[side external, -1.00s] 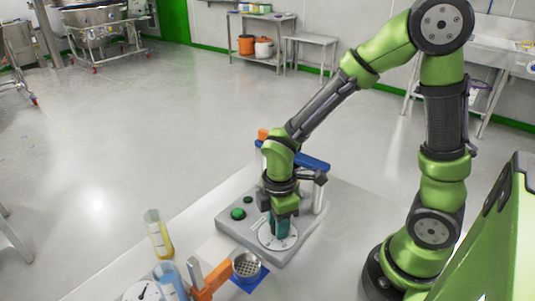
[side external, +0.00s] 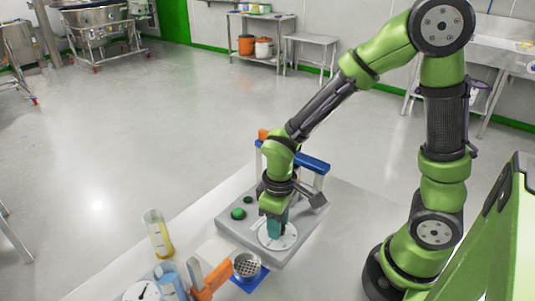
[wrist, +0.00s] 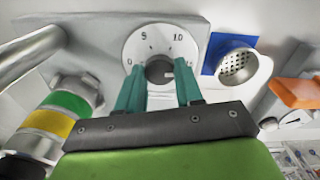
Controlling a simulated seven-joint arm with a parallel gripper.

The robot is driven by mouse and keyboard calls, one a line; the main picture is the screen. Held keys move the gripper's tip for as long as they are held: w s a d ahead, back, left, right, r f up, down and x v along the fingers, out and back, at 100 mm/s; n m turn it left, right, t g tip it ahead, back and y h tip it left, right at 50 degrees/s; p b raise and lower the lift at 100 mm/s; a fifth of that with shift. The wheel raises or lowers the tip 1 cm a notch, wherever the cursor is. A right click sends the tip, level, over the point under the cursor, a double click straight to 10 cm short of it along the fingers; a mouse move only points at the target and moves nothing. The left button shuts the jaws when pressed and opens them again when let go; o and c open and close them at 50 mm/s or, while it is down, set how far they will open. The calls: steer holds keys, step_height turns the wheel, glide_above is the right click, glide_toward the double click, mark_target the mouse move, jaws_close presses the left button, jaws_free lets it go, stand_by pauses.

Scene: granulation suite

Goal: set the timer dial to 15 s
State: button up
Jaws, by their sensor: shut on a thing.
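The timer dial (wrist: 161,38) is a white round face with a dark knob (wrist: 157,67) at its centre. In the wrist view 0, 5 and 10 show on it; the marking beyond 10 is mostly behind the right finger. A small white mark on the knob lies on its right side, towards that finger, below the 10. My gripper (wrist: 160,84) has its teal fingers shut on the knob, one on each side. In the side view my gripper (side external: 273,229) points down at the dial face (side external: 290,238), and the knob is hidden.
The dial sits on a grey base plate (side external: 313,223) with a green button (side external: 238,213) and a blue-topped stand (side external: 313,163). A metal strainer cup (side external: 246,265), an orange-handled part (side external: 212,281), a gauge (side external: 142,291) and a yellow-liquid cylinder (side external: 158,235) stand nearby.

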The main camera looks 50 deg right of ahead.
steer(key=shift+m, duration=0.5)
steer(key=o, duration=1)
steer(key=shift+o, duration=0.2)
step_height(320, 180, up, 17)
steer(key=shift+w, duration=0.1)
